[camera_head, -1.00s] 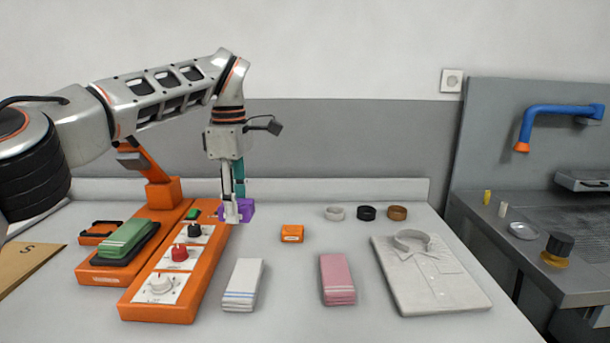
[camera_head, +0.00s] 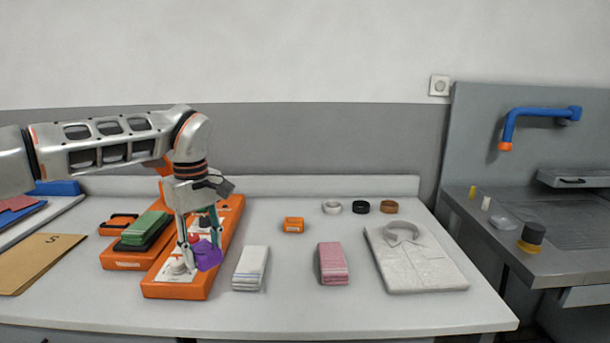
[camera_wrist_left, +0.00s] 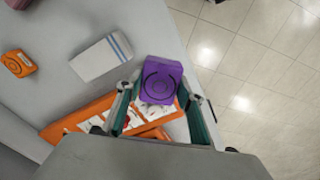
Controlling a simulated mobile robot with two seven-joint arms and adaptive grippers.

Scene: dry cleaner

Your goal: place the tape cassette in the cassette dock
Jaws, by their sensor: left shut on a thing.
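A purple block with a round ring on its face, which looks like the tape cassette (camera_head: 208,257), is held between the fingertips of my left gripper (camera_head: 199,246). It also shows in the left wrist view (camera_wrist_left: 161,80), tilted, with a finger on each side. In the head view it appears over the front right part of the long orange control panel (camera_head: 178,291); the height of the gap is hard to judge. My gripper hides part of the panel's knobs and plate. I cannot tell for sure which part is the cassette dock. My right gripper is not in view.
A small orange box (camera_head: 293,225), a white striped cloth (camera_head: 250,268), a pink cloth (camera_head: 333,264) and a folded shirt (camera_head: 418,258) lie to the right. A green pad (camera_head: 146,228) sits on an orange base at left. A brown envelope (camera_head: 36,262) lies further left.

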